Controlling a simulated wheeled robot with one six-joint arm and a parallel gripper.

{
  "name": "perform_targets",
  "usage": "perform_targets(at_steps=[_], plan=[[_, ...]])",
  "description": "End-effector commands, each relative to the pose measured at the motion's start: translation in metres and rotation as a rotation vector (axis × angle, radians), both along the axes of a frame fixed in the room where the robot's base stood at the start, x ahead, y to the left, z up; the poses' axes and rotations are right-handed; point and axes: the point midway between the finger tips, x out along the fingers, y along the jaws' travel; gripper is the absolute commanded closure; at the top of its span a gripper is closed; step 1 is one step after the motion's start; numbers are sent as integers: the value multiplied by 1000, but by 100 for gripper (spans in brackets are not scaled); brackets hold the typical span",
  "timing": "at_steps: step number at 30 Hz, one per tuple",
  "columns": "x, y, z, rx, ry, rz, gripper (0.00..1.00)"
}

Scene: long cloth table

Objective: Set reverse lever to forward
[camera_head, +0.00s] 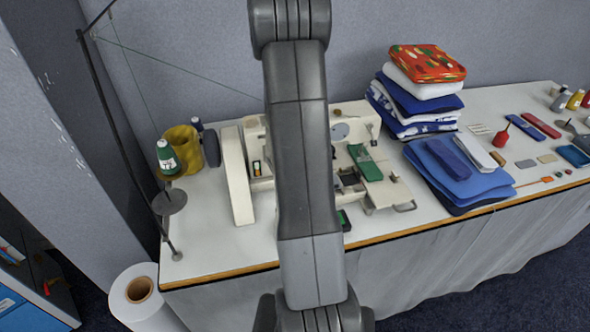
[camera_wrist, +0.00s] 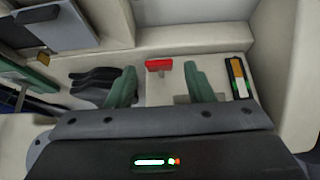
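The cream sewing machine (camera_head: 237,176) stands on the table, its middle hidden behind my arm in the head view. In the wrist view a small red-tipped piece, apparently the reverse lever (camera_wrist: 158,65), sits on the machine's cream face (camera_wrist: 195,40). My gripper (camera_wrist: 160,77) is open, its two green fingers spread with the red piece between and just beyond their tips in the picture. I see no finger touching it; the depth gap is hard to judge. My gripper is hidden in the head view.
A black switch panel (camera_wrist: 238,77) is right of the right finger. Dark rounded parts (camera_wrist: 93,82) lie by the left finger. A green thread cone (camera_head: 167,157) stands left of the machine, folded cloth (camera_head: 420,100) to its right.

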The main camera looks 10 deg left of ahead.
Motion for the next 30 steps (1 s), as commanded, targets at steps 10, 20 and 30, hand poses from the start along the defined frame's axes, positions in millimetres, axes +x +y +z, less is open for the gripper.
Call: perform_targets(at_steps=[10,20,30], plan=[[-2,-1,5,0,-1,0,53],[-32,-14,63,0,-2,-1,53],[-58,-26,104,0,-2,1,53]])
